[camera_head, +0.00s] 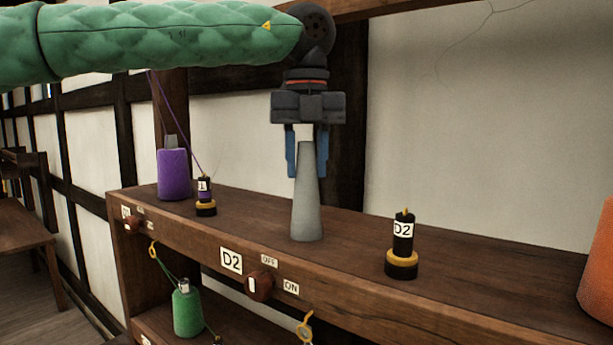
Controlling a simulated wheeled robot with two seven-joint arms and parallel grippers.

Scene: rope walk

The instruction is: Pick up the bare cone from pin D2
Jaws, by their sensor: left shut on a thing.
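The bare grey cone (307,205) stands upright over the wooden shelf, behind the front label D2 (231,261). My left gripper (307,160), on the green-sleeved arm, points straight down from above. Its blue fingers are shut on the cone's narrow top, one on each side. The cone's base looks at or very near the shelf top; I cannot tell whether it touches. My right gripper is out of view.
A black post marked D2 (402,245) stands right of the cone. A purple cone (172,174) and smaller post (205,196) stand left. An orange cone (598,265) is at the right edge. A switch knob (260,285) and green cone (187,310) are below.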

